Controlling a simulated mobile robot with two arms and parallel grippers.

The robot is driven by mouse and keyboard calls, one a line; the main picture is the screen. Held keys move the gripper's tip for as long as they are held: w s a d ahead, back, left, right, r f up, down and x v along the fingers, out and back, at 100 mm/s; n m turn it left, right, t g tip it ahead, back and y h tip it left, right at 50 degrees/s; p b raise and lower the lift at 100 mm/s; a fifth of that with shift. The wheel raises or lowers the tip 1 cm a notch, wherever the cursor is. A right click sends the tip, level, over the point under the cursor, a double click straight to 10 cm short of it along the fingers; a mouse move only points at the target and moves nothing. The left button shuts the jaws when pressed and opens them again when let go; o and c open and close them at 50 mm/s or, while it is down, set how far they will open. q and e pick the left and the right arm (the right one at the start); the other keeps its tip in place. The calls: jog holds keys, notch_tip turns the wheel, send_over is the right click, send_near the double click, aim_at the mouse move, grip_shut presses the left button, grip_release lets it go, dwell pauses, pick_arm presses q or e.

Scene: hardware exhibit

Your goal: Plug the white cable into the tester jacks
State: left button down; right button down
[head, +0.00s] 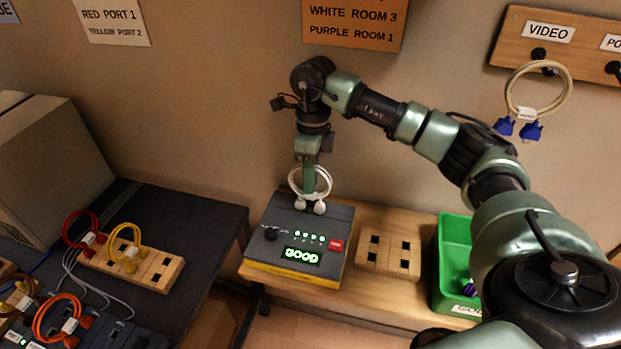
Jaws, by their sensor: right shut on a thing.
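The white cable (296,183) is a coiled loop with two white plugs at its lower end. My right gripper (309,186) is shut on the loop from above. The plugs (311,207) sit at the back of the tester's top face, where the jacks are; they look seated, but the jacks themselves are hidden under them. The grey tester (272,254) has a yellow base, a knob, a red button and a row of lit green lights. My left gripper is not in view.
The tester stands on a wooden table beside a wooden socket block (388,257) and a green bin (452,240). A dark desk (200,223) at left holds red, yellow and orange cables. A cable with blue plugs (531,130) hangs under a VIDEO label.

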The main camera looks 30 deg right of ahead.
jog(key=shift+f, duration=0.3)
dwell(0.5)
dwell(0.4)
jog(key=c, duration=1.3)
grip_release()
jog(key=shift+c, duration=0.2)
jog(key=o, duration=0.7)
jog(key=shift+c, duration=0.2)
jog(key=shift+w+d+r+p, duration=0.1)
jog(key=shift+r+p, duration=0.6)
jog(key=shift+r, duration=0.55)
jog(key=shift+w+d+r+p, duration=0.15)
jog(key=shift+r+p, duration=0.55)
jog(key=shift+r, duration=0.55)
jog(key=shift+w+d+r+p, duration=0.1)
jog(key=shift+r+p, duration=0.6)
jog(key=shift+r, duration=0.55)
